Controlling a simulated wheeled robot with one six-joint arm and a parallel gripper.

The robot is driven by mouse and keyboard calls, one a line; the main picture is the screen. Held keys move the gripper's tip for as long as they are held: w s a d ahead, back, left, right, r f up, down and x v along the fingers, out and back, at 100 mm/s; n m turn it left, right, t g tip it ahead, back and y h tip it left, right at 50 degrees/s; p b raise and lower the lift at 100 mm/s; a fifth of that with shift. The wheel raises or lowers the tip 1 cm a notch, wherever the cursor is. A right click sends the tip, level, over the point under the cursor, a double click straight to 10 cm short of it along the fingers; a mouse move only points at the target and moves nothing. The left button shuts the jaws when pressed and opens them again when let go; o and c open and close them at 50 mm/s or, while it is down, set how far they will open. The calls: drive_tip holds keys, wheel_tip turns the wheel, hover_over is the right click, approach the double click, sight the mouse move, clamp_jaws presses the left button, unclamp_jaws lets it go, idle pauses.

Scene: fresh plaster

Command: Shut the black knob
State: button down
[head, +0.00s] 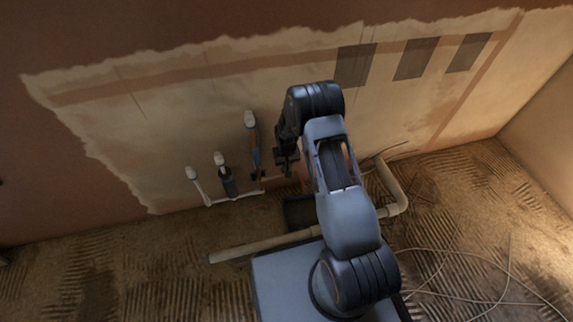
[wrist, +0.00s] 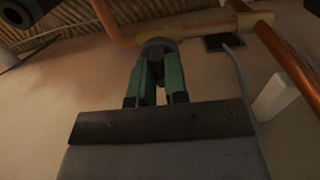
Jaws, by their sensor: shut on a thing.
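The black knob (wrist: 158,44) shows in the wrist view as a dark round piece at the tips of my green fingers, close under a copper pipe (wrist: 190,30). My gripper (wrist: 160,56) is shut on it, with a narrow gap between the fingers farther back. In the head view my gripper (head: 286,158) reaches down to the plastered wall, left of my forearm. I cannot make out the knob there; the gripper and arm seem to cover it. How far the knob is turned cannot be told.
White-capped pipes (head: 220,160) stand along the wall to the left of my gripper. A pale pipe (head: 262,245) lies on the rough floor and another bends up at the right (head: 392,185). Loose cable (head: 470,262) lies on the right floor. A dark wall box (wrist: 222,42) sits beside the copper pipes.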

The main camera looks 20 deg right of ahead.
drive_tip(key=c, duration=1.1)
unclamp_jaws()
drive_tip(key=shift+c, duration=0.2)
drive_tip(key=shift+r, duration=0.15)
wheel_tip(320, 180, up, 14)
drive_tip(key=p, duration=0.5)
drive_tip(key=shift+f, duration=0.2)
drive_tip(key=s+r+t+p, duration=0.1)
drive_tip(key=s+r+p, duration=0.5)
drive_tip(key=r, duration=1)
drive_tip(key=s+r+t+p, duration=0.1)
drive_tip(key=r+p, duration=0.9)
drive_tip(key=r, duration=0.6)
drive_tip(key=s+r+p, duration=0.8)
drive_tip(key=r, duration=0.4)
drive_tip(key=s+r+t+p, duration=0.1)
drive_tip(key=s+r+p, duration=0.6)
drive_tip(key=r, duration=0.5)
drive_tip(key=shift+s+d+r+t+p, duration=0.3)
drive_tip(key=shift+s+p, duration=0.1)
drive_tip(key=shift+p, duration=0.15)
